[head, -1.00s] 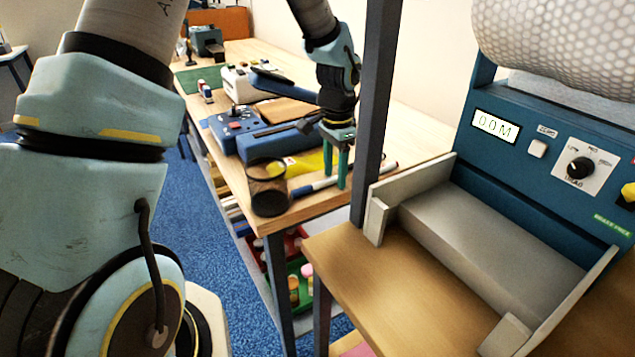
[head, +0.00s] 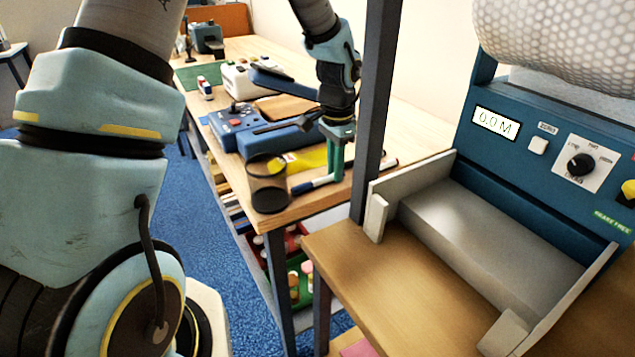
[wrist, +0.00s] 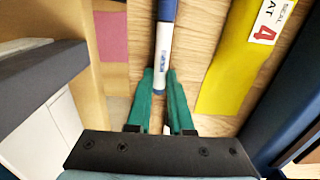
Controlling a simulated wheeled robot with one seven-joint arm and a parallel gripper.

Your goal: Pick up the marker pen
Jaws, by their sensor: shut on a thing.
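The marker pen, with a white barrel and blue parts, shows in the wrist view (wrist: 163,48), its length running up the picture from my fingertips. In the head view its blue end and white barrel (head: 318,184) stick out to the left of my fingers, near the bench's front edge. My gripper (head: 335,180) points down with its green fingers closed on the pen; in the wrist view the fingertips (wrist: 161,78) lie on either side of it. The gripped part is partly hidden. The pen appears at bench-top level; I cannot tell whether it touches the wood.
A dark mesh cup (head: 268,185) stands just left of the pen. A yellow sheet (head: 305,159) and a blue device (head: 238,128) lie behind. A dark post (head: 376,100) rises close to the right of my gripper. A grey-and-blue machine (head: 480,225) fills the right.

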